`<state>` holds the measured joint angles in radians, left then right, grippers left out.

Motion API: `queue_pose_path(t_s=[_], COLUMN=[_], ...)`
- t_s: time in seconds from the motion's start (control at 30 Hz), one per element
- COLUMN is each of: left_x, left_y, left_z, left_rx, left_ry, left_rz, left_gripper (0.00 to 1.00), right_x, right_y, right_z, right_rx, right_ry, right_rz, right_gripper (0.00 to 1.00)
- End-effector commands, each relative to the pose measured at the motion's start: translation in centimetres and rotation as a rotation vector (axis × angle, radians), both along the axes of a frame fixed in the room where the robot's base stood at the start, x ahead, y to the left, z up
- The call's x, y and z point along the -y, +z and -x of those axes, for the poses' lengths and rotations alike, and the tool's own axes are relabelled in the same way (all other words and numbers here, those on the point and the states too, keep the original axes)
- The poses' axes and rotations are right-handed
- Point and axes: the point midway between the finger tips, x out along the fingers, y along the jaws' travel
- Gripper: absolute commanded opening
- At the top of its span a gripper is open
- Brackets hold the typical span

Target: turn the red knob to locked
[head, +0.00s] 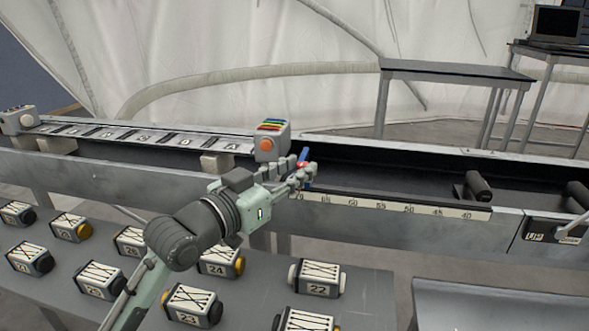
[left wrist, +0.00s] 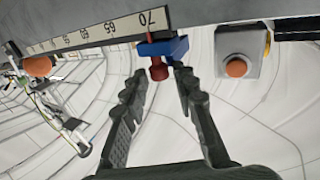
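The red knob (left wrist: 158,69) sticks out from a blue block (left wrist: 172,48) at the 70 end of the number scale (left wrist: 97,32). In the head view the blue block (head: 304,154) shows just past my fingers, which mostly hide the knob. My left gripper (head: 303,172) is at the rail's front edge. In the left wrist view its two fingers (left wrist: 161,76) are apart, one on each side of the knob's end, with small gaps; contact cannot be made out. No lock marking is readable. My right gripper does not show clearly in either view.
A grey box with an orange button (head: 269,144) stands close beside my left gripper; it also shows in the left wrist view (left wrist: 237,66). The long rail (head: 390,176) runs rightward with a dark cylinder (head: 477,187). Numbered boxes (head: 320,277) cover the lower table.

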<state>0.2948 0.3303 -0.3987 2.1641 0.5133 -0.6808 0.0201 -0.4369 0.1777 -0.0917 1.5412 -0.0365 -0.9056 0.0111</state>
Motion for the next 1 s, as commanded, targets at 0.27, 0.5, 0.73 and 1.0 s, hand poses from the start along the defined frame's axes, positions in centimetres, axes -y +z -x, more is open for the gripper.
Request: queue_pose_path(t_s=[0.27, 0.5, 0.73, 1.0], left_x=[0.0, -1.0, -3.9, -6.7], left_y=[0.0, -0.1, -0.2, -0.1], left_z=[0.0, 1.1, 5.0, 8.6], left_rx=[0.001, 0.0, -0.001, -0.002], left_ry=[0.001, 0.002, 0.001, 0.001], left_rz=[0.001, -0.002, -0.005, -0.003], left_gripper=[0.4, 0.4, 0.4, 0.4], right_x=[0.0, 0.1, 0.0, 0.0], right_y=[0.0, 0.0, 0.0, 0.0], right_z=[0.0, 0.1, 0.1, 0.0], right_rx=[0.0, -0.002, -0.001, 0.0], right_ry=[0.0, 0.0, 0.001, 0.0], right_rz=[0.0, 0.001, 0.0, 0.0], right_gripper=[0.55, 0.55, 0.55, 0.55])
